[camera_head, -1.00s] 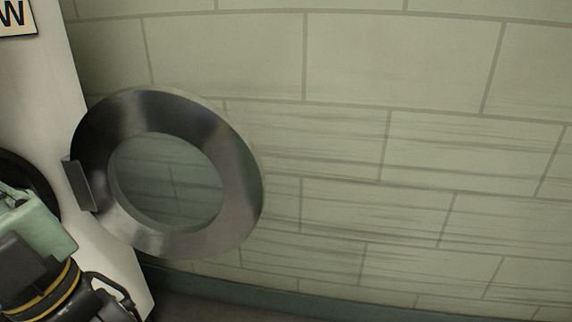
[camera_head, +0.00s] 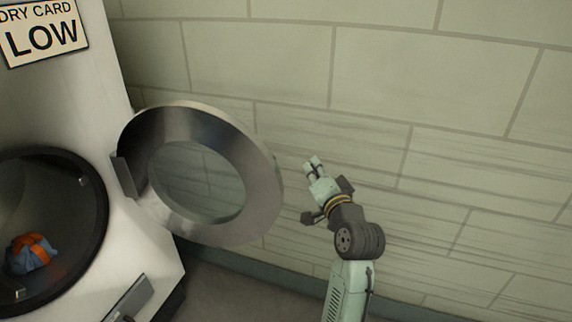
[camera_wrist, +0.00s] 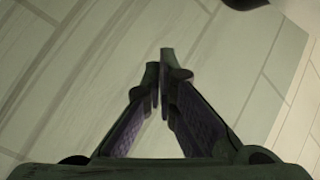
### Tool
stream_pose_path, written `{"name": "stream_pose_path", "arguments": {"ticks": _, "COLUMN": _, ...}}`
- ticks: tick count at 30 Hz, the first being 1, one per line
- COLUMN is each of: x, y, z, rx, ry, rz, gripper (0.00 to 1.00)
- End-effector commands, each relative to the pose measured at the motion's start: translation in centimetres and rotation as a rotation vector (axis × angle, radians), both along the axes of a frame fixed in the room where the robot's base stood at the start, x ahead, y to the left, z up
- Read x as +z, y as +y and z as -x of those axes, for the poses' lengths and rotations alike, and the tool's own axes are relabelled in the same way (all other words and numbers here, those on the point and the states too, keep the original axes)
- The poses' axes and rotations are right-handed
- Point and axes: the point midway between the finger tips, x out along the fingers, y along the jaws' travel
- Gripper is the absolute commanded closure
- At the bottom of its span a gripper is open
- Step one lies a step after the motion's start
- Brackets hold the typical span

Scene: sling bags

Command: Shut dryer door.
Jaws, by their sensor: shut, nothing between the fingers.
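The dryer door (camera_head: 255,170) is a round steel ring with a glass middle. It stands wide open to the right of the dryer front (camera_head: 115,220), hinged at its left edge. The dark round dryer opening (camera_head: 97,200) is uncovered at the left. My gripper (camera_head: 312,160) is to the right of the door, apart from it in the picture, with its fingers pointing up and left. In the wrist view my gripper (camera_wrist: 161,85) shows its fingertips together with nothing between them. A dark shape at the top of the wrist view is too cropped to name.
A blue and orange bundle (camera_head: 32,254) lies inside the drum. A sign reading "LOW" (camera_head: 42,30) is on the dryer's upper front. The tiled wall (camera_head: 450,80) stands behind the door and my arm. A strip of floor (camera_head: 225,285) is clear below the door.

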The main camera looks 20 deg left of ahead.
Motion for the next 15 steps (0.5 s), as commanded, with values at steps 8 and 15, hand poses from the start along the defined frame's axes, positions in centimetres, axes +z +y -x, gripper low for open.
{"name": "stream_pose_path", "arguments": {"ticks": 8, "x": -2.7, "y": -0.3, "z": 1.6, "rx": 0.218, "ry": 0.388, "rz": -0.468, "gripper": 1.00}}
{"name": "stream_pose_path", "arguments": {"ticks": 15, "x": -2.8, "y": 1.1, "z": 0.8, "rx": 0.252, "ry": 0.440, "rz": -0.529, "gripper": 1.00}}
